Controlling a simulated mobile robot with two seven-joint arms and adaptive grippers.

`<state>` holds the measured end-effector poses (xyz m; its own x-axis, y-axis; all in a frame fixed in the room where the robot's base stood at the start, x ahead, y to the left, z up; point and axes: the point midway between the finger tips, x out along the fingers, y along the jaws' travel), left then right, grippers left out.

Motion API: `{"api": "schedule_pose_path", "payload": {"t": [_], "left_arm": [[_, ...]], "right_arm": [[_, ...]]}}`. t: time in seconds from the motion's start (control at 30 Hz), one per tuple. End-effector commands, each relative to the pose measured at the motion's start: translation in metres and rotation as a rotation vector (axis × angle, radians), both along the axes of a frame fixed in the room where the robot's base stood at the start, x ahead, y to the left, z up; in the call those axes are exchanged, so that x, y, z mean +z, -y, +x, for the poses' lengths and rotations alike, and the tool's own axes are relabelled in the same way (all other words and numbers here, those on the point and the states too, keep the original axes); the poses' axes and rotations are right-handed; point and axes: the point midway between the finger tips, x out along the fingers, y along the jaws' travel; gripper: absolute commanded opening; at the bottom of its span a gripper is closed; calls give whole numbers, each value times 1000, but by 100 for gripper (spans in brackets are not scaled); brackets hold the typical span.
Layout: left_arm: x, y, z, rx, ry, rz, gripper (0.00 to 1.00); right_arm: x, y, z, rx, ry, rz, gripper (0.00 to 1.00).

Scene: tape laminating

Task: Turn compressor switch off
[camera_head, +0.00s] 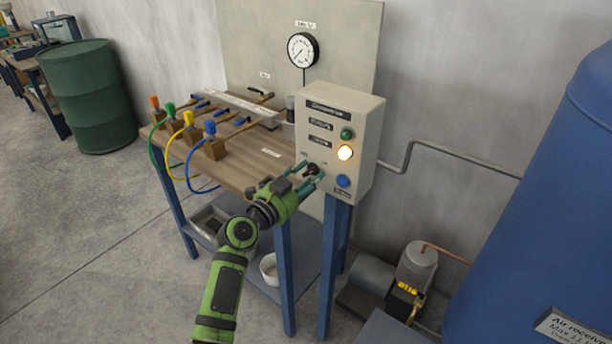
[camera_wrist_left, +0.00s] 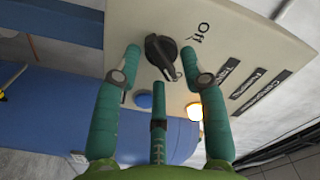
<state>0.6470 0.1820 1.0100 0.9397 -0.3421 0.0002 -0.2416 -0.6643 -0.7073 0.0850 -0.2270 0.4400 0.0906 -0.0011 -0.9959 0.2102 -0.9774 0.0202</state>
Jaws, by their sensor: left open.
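The compressor switch, a black rotary knob (camera_head: 312,169), sits on the front of a pale control box (camera_head: 350,110). In the left wrist view, the knob (camera_wrist_left: 162,52) lies between the tips of two green fingers, with a gap on each side. An "Off" label (camera_wrist_left: 202,32) is printed beside it. The knob's narrow end points away from that label. My left gripper (camera_head: 309,177) is open in front of the knob; its fingers also show in the left wrist view (camera_wrist_left: 163,65). A lamp (camera_head: 345,152) on the box glows warm white. My right gripper is out of view.
A blue button (camera_head: 343,181) and a green one (camera_head: 347,133) are on the same panel. A wooden bench (camera_head: 235,172) with colored valves and hoses stands left of the box. A compressor (camera_head: 415,268) and a large blue tank (camera_head: 550,200) stand to the right.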

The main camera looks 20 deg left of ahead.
Motion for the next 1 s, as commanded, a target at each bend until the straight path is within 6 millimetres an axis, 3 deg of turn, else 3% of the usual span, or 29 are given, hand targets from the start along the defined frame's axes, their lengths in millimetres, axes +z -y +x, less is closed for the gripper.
{"api": "schedule_pose_path", "payload": {"t": [0.17, 0.27, 0.3, 0.67, 1.0], "left_arm": [[0, 0, 0, 1, 1, 0, 42], [0, 0, 0, 0, 0, 0, 6], [0, 0, 0, 0, 0, 0, 0], [-1, 0, 0, 0, -7, -15, 0], [0, -1, 0, 0, -69, -186, 0]], "right_arm": [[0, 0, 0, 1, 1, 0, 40], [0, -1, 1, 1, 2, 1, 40], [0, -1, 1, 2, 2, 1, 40], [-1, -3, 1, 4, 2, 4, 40], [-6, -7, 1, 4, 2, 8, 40]]}}
